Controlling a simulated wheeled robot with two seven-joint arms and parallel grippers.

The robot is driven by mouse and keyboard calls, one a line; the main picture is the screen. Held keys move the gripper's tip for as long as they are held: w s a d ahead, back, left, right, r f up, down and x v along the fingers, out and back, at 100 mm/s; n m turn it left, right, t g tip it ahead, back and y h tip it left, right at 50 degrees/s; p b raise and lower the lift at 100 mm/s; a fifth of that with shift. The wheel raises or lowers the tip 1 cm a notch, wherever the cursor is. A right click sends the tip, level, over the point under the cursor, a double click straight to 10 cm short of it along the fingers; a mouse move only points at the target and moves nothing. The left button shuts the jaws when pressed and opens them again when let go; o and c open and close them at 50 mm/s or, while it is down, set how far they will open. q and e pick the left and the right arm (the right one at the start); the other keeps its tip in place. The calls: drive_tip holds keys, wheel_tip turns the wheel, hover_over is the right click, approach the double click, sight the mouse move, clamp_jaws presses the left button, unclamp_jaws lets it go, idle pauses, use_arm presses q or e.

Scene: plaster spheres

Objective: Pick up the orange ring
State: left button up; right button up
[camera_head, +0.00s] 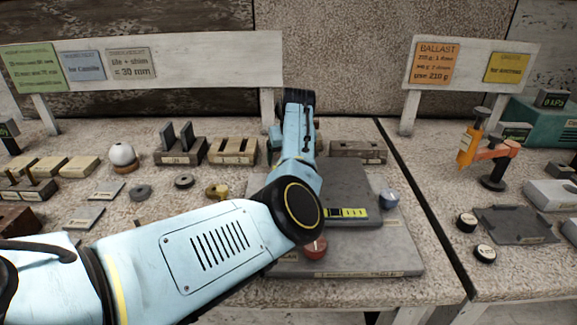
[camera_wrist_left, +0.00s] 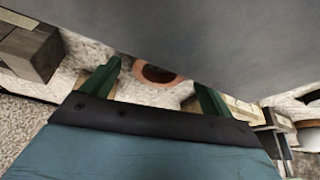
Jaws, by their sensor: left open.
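The orange ring (camera_wrist_left: 163,84) shows in the left wrist view, between the two green fingers of my left gripper (camera_wrist_left: 157,74), its upper part cut off by a large grey surface. My left gripper is open, with a finger on either side of the ring and gaps between; nothing is held. In the head view I cannot make out the ring; my left arm covers part of the bench. The left gripper end (camera_head: 297,100) is at the back of the bench there, its fingers not clear. My right gripper is in neither view.
A grey plate (camera_head: 385,255) with a red knob (camera_head: 315,249) lies under my arm. Slotted wooden blocks (camera_head: 232,150) and a white sphere (camera_head: 122,155) stand left. A white signboard (camera_head: 200,65) rises behind. An orange tool (camera_head: 470,147) stands on the right bench.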

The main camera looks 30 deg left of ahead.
use_arm(q)
drive_tip(key=shift+w+f, duration=0.1)
drive_tip(key=shift+f, duration=0.15)
drive_tip(key=c, duration=1.1)
drive_tip(key=shift+o, duration=0.2)
drive_tip(key=shift+r, duration=0.1)
